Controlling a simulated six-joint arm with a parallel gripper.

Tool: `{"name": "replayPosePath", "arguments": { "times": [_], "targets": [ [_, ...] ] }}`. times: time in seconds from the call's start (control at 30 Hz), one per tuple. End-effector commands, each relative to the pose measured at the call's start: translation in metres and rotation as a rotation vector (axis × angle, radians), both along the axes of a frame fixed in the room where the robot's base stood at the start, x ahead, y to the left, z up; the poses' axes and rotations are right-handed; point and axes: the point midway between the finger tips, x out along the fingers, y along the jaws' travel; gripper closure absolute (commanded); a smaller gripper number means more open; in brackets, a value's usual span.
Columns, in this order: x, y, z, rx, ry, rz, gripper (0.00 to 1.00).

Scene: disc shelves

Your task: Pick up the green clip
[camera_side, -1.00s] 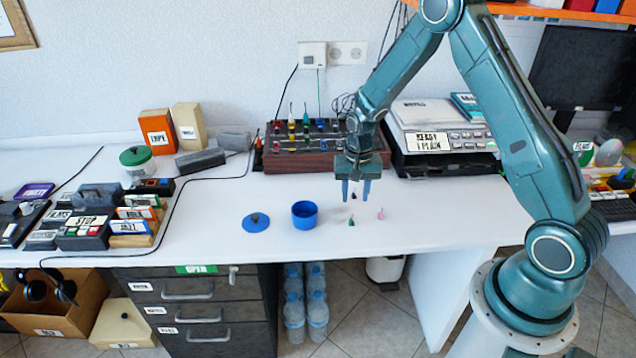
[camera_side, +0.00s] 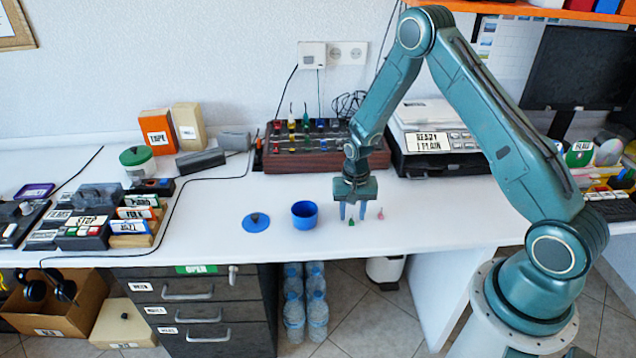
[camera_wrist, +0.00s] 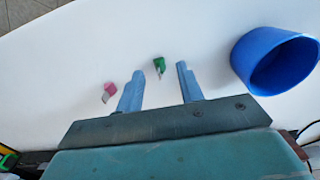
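The green clip (camera_side: 351,222) is small and lies on the white table, to the right of the blue cup. In the wrist view the green clip (camera_wrist: 159,66) shows just beyond the fingertips, between their lines. My gripper (camera_side: 352,216) is open and points down just above the table, close to the clip. In the wrist view the two fingers of my gripper (camera_wrist: 160,72) are apart with nothing between them. A pink clip (camera_side: 380,213) lies to the right of the green one, and in the wrist view it sits left of the left finger (camera_wrist: 110,92).
The blue cup (camera_side: 304,222) stands left of my gripper, with a blue lid (camera_side: 256,222) flat beside it. A dark wooden rack (camera_side: 312,158) with tools stands behind. A printer-like device (camera_side: 440,150) is at back right. The table's front edge is close.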

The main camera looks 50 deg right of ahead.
Motion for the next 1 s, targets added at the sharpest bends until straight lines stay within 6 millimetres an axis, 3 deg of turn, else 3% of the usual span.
{"name": "replayPosePath", "arguments": {
  "times": [0.2,0.7,0.73,0.9,1.0],
  "targets": [
    [-0.0005,-0.0001,-0.0148,0.0,0.001,0.0,0.63],
    [-0.0003,-0.0001,-0.0152,0.0,0.0,0.0,0.63],
    [-0.0004,-0.0002,-0.0152,0.0,0.0,0.0,0.65],
    [-0.0004,-0.0002,-0.0152,0.0,0.0,0.0,0.98],
    [-0.0004,-0.0002,-0.0151,0.0,0.0,0.0,1.0]
  ]
}}
